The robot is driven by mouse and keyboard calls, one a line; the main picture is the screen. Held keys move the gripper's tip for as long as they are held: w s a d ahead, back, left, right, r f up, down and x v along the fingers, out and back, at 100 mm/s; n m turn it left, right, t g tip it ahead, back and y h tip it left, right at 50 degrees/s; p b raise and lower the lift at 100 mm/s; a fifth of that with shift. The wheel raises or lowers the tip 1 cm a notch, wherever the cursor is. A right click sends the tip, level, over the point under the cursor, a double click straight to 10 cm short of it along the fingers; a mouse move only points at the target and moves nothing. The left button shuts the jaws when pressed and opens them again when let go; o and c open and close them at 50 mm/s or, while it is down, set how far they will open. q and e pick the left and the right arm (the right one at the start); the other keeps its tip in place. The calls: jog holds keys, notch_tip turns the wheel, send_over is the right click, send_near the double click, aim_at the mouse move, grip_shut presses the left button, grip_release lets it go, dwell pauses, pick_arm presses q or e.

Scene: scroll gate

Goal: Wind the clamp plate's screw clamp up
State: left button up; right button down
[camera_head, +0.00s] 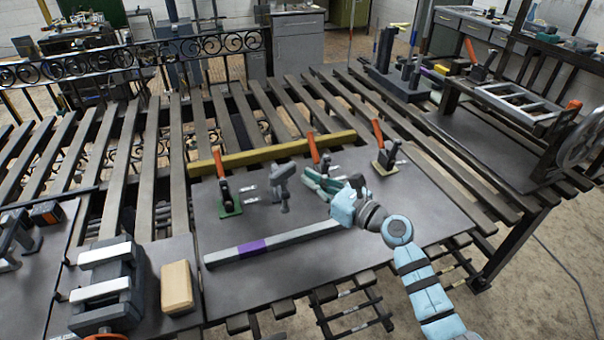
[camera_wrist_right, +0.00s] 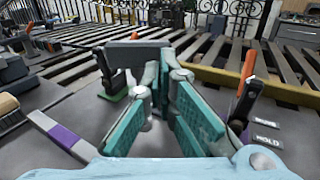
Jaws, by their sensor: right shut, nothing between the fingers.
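The clamp plate (camera_head: 420,205) is a dark flat sheet on the slatted table. A small grey screw clamp (camera_head: 282,186) stands on it. In the right wrist view its grey body (camera_wrist_right: 130,52) shows just beyond my fingers, which hide part of it. My right gripper (camera_head: 313,181), with teal fingers, is shut and empty, just right of the screw clamp in the head view. Its fingers also fill the middle of the right wrist view (camera_wrist_right: 160,112). I cannot tell whether they touch the clamp. My left gripper is not in view.
Orange-handled toggle clamps stand left (camera_head: 227,200), behind (camera_head: 314,150) and right (camera_head: 385,158) of my right gripper. A yellow bar (camera_head: 255,156) lies behind, and a grey bar with a purple band (camera_head: 285,237) in front. A vise (camera_head: 105,285) and wooden block (camera_head: 177,287) sit at front left.

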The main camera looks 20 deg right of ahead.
aim_at(293, 170)
jog(key=shift+x, duration=1.5)
